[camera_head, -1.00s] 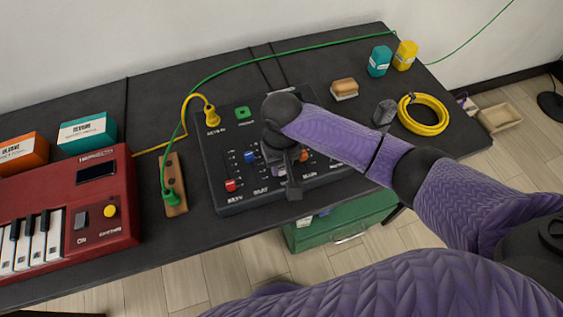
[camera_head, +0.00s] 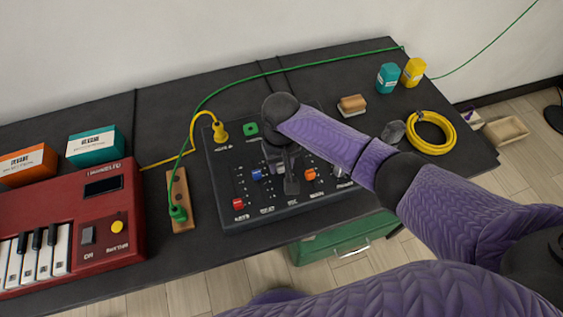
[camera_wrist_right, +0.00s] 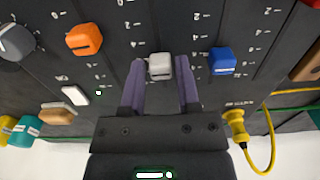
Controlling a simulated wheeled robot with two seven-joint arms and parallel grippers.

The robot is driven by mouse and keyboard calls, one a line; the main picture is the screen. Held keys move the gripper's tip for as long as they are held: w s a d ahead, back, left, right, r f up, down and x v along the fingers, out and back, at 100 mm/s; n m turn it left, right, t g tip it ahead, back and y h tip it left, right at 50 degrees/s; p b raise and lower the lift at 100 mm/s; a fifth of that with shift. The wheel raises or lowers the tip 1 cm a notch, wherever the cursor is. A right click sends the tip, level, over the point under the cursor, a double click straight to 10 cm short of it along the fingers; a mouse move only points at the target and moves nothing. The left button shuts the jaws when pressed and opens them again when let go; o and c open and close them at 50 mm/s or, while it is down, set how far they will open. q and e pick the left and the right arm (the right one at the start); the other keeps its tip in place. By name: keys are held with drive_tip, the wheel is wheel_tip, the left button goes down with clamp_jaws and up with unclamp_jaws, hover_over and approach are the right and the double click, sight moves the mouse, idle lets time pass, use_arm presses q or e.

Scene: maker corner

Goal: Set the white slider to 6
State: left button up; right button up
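The white slider (camera_wrist_right: 160,67) is a small pale cap on the black mixer panel (camera_head: 215,165). In the right wrist view it sits between the two purple fingers of my right gripper (camera_wrist_right: 161,80), which are spread on either side of it with thin gaps. In the head view my right gripper (camera_head: 290,184) is low over the middle of the panel and hides the white slider. The scale number at the slider is too small to read. My left gripper is not in view.
The blue slider (camera_wrist_right: 221,61) and orange slider (camera_wrist_right: 84,39) flank the white one. A red slider (camera_head: 238,203) is at the panel's left front. A yellow plug (camera_head: 220,132) stands at the back left corner. A red keyboard (camera_head: 100,235) is to the left.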

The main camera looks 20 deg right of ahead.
sight(281, 166)
drive_tip(key=shift+o, duration=1.2)
wheel_tip(281, 166, up, 9)
drive_tip(key=p, duration=0.4)
drive_tip(key=shift+p, duration=0.3)
drive_tip(key=shift+r, duration=0.45)
